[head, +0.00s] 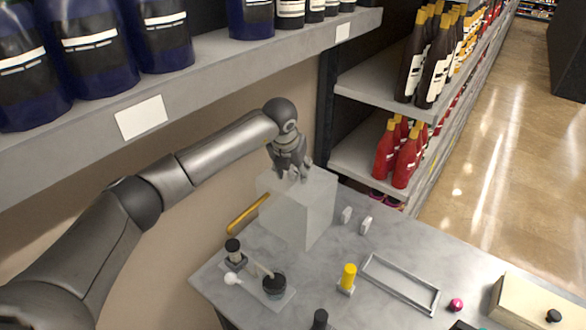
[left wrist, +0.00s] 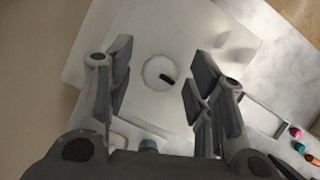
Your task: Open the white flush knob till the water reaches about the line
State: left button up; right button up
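A pale, translucent box-shaped tank (head: 290,216) stands at the back of the grey table, and its top fills the middle of the left wrist view (left wrist: 150,40). A round white knob (left wrist: 156,70) with a short dark bar shows on that top. My left gripper (head: 292,174) is above the tank, pointing down. In the left wrist view its fingers (left wrist: 160,85) are spread on either side of the knob, with nothing between them and apart from it. The gripper hides the knob in the head view. I cannot make out a water level or a line. My right gripper is not in view.
A small pump assembly (head: 272,284) with dark knobs and a white ball sits at the table's front left. A yellow-capped part (head: 348,278), a metal frame (head: 398,286) and a pink ball (head: 456,305) lie to the right.

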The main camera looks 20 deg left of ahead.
pick_arm(q)
jog(key=c, duration=1)
jog(key=shift+o, duration=0.2)
jog(key=shift+f+m+h+b, duration=0.1)
jog(key=shift+m+h+b, duration=0.2)
jog(key=shift+m+b, duration=0.4)
jog(key=m+b, duration=0.2)
jog(key=shift+a+h+b, duration=0.15)
jog(key=shift+h+b, duration=0.15)
jog(key=shift+h, duration=0.1)
jog(key=m+h+b, duration=0.1)
jog(key=m+b, duration=0.1)
jog(key=m, duration=0.1)
jog(key=shift+w+m+g, duration=0.1)
jog(key=shift+m+g, duration=0.2)
jog(key=shift+m+g+h+b, duration=0.3)
jog(key=shift+m+h+b, duration=0.15)
jog(key=shift+m, duration=0.45)
jog(key=m, duration=0.2)
jog(key=shift+w+r+m+g+h, duration=0.1)
jog(key=shift+r+m+g+h, duration=0.1)
jog(key=shift+m+g+h, duration=0.2)
jog(key=m+g, duration=0.1)
jog(key=m, duration=0.3)
jog(key=shift+a+m+g+h, duration=0.1)
jog(key=shift+m+g+h, duration=0.15)
jog(key=shift+m+g, duration=0.15)
jog(key=shift+w+m, duration=0.1)
jog(key=shift+m, duration=0.2)
